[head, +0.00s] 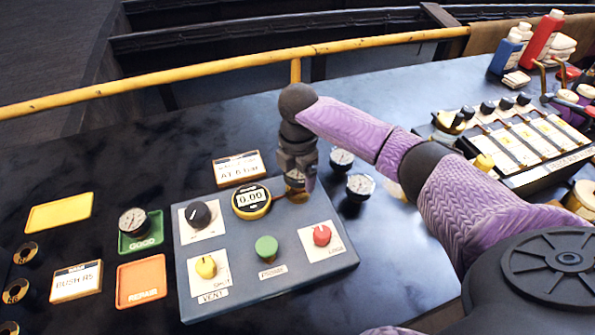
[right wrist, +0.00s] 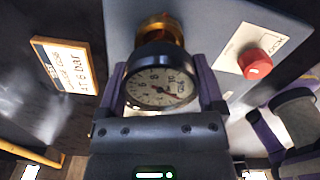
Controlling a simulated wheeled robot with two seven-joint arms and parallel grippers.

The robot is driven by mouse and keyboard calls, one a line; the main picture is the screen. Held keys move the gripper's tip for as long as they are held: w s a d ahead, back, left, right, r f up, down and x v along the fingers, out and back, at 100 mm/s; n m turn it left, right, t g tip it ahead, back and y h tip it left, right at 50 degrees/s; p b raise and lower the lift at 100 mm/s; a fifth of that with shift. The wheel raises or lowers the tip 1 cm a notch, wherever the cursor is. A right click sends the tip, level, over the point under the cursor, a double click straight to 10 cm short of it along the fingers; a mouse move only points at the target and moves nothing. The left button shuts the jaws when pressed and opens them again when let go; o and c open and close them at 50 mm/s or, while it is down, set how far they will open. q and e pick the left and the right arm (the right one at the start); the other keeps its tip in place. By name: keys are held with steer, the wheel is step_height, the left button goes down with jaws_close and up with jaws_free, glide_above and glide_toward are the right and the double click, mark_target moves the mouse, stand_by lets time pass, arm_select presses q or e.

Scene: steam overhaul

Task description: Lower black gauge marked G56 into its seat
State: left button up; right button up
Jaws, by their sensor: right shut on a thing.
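My right gripper (head: 297,190) is over the far edge of the grey-blue test panel (head: 320,262), beside the digital display reading 0.00 (head: 251,201). In the right wrist view, the right gripper (right wrist: 165,92) is shut on a black-rimmed gauge (right wrist: 152,90) with a pale dial, held between its purple fingers. Its G56 mark is not readable. A brass fitting (right wrist: 160,26) shows right beyond the gauge at the panel; I cannot tell whether the gauge touches it. In the head view the gripper hides most of the gauge and seat. My left gripper is not in view.
The panel carries a black knob (head: 198,214), yellow knob (head: 206,267), green button (head: 266,248) and red knob (head: 322,235). Two gauges (head: 342,160) (head: 360,187) stand right of the gripper. A sign (head: 238,168) stands behind the panel. Another gauge (head: 133,222) is on the green GOOD tray (head: 141,243).

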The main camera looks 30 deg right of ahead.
steer(key=shift+f+p, duration=0.1)
steer(key=shift+p, duration=0.35)
stand_by(0.7)
steer(key=shift+f, duration=0.1)
steer(key=shift+f, duration=0.25)
stand_by(0.4)
steer(key=shift+f, duration=0.4)
steer(key=shift+f, duration=0.3)
stand_by(0.4)
steer(key=o, duration=1.2)
steer(key=shift+c, duration=0.2)
